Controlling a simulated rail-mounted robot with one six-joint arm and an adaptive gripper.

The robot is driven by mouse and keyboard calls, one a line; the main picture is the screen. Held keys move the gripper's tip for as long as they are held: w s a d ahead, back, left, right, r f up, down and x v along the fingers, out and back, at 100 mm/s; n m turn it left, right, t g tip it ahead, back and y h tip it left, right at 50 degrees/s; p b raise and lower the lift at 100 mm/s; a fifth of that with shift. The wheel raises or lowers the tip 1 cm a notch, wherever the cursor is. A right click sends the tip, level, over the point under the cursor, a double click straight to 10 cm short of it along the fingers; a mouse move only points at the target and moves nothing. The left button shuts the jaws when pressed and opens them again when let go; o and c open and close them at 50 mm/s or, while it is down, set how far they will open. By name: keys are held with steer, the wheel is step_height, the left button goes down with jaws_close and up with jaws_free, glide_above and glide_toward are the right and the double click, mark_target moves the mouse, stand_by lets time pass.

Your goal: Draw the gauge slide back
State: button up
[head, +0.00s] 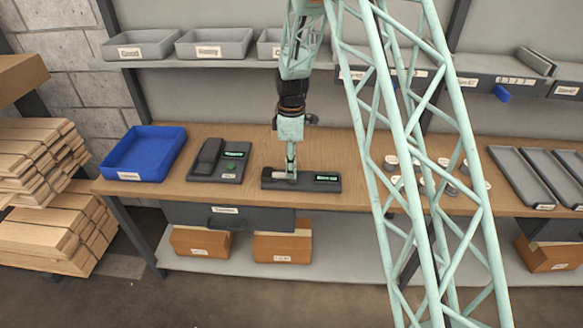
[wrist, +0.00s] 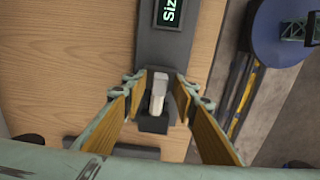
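The gauge (head: 322,186) is a dark, flat device near the front edge of the wooden bench, with a lit display at its right end. In the wrist view the gauge (wrist: 164,48) runs upward, its display reading "Siz" before the frame cuts it off. A pale, rounded piece (wrist: 157,92) lies at its lower end, against a dark block (wrist: 152,124) that may be the slide. My gripper (head: 291,177) is down over the gauge's left half. In the wrist view my gripper (wrist: 158,84) is open, one finger on each side of the pale piece, with gaps showing.
A dark device with a green button (head: 231,167) and a blue tray (head: 127,176) stand to the left. Several small round pieces (head: 392,160) and grey trays (head: 507,157) are to the right. A shelf with bins (head: 140,51) runs behind.

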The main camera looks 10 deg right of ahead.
steer(key=shift+c, duration=0.4)
jaws_close()
steer(key=shift+s+d, duration=0.25)
steer(key=shift+d, duration=0.5)
steer(key=shift+s+d, duration=0.2)
steer(key=shift+d, duration=0.5)
steer(key=shift+o, duration=0.4)
jaws_free()
steer(key=shift+r, duration=0.2)
